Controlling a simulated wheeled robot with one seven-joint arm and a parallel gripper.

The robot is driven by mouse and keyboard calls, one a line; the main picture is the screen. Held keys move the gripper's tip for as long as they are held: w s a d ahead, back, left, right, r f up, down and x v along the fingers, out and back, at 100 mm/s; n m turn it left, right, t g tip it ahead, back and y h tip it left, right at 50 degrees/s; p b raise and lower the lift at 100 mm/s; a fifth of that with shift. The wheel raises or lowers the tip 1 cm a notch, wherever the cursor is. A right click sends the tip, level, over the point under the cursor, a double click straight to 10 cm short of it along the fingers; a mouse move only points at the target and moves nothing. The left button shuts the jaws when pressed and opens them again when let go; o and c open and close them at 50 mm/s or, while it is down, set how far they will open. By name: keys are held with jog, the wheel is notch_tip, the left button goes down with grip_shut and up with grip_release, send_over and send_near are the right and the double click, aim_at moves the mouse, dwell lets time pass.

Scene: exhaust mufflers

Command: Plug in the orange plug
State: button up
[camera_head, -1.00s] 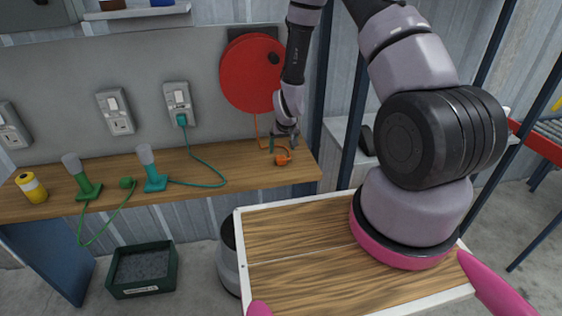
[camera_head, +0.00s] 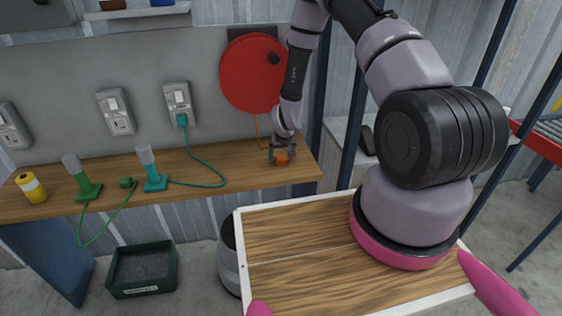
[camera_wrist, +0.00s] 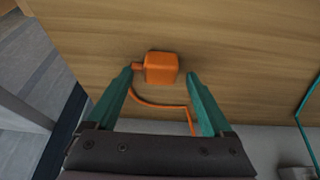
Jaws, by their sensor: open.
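The orange plug (camera_head: 281,160) lies on the wooden shelf at its right end, with an orange cord running up from it to the red reel. My gripper (camera_head: 282,154) is lowered at the plug with its fingers on either side. In the wrist view the plug (camera_wrist: 161,68) is a small orange block with a short stub on its left. My open gripper (camera_wrist: 163,72) has its green fingertips left and right of it. The left fingertip is close to the stub; a gap shows on the right. Sockets are on the wall panel: a middle one (camera_head: 118,112) is empty, and another (camera_head: 180,104) holds a teal plug.
A red cord reel (camera_head: 250,75) hangs on the panel behind my arm. The wooden shelf (camera_head: 225,160) also bears a teal lamp (camera_head: 152,170), a green lamp (camera_head: 82,178), a green plug (camera_head: 127,183) and a yellow can (camera_head: 31,187). A teal cord crosses the middle.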

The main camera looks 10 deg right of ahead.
aim_at(281, 158)
grip_shut()
jog(key=shift+r, duration=0.15)
notch_tip(281, 158, up, 10)
dwell(0.7)
jog(key=s+d+f, duration=0.5)
jog(key=s+d, duration=0.4)
jog(key=s, duration=0.1)
jog(key=shift+d+f, duration=0.15)
